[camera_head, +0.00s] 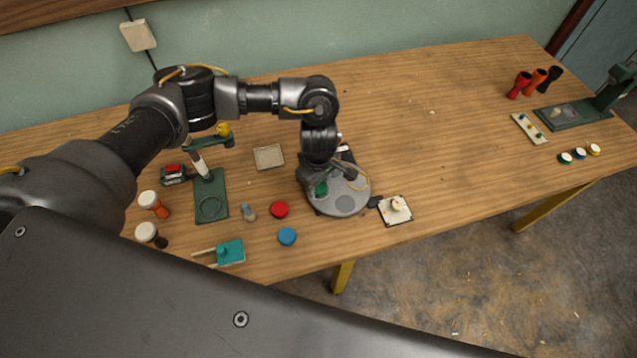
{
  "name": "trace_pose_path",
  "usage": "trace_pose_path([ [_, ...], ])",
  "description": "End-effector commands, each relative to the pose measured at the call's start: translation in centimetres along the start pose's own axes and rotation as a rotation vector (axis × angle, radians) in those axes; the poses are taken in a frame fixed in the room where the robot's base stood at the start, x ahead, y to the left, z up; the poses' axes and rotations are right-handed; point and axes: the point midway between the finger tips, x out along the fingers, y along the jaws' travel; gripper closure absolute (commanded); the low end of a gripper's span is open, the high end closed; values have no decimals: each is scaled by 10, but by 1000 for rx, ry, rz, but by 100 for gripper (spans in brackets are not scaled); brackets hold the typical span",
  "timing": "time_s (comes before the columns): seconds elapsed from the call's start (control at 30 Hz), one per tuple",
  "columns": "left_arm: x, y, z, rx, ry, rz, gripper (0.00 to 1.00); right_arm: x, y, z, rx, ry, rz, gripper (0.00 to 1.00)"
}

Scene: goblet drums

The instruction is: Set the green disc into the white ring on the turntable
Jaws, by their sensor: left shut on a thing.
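The round grey turntable (352,187) stands near the front edge of the table, with a darker grey round patch on its top. My left arm reaches over it from the left, and my left gripper (318,182) points down at its left part. The gripper is shut on the green disc (320,189), which shows just below the wrist. The fingertips are mostly hidden by the wrist. I cannot make out the white ring, and cannot tell whether the disc touches the turntable. My right gripper is not in view.
A green press stand (211,205) is further left. A white square plate (403,214) sits just right. The table's middle right is clear.

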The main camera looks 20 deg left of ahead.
Motion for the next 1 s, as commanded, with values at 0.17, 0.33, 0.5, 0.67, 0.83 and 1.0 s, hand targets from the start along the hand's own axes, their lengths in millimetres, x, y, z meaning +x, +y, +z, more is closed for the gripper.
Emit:
trace_pose_path([
  [0.17, 0, 0, 0, 0, 0, 0, 39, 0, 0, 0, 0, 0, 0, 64],
  [0.33, 0, 0, 0, 0, 0, -1, 39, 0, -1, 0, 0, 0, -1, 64],
  [0.5, -3, 0, 0, -1, 0, -1, 39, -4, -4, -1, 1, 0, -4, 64],
  [0.67, -18, 2, 0, 3, 1, 6, 39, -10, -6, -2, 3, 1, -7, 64],
  [0.83, -55, 2, -1, 4, 3, 7, 39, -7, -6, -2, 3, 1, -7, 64],
  [1.0, -90, 1, -1, 3, 3, 5, 39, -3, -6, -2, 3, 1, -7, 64],
])
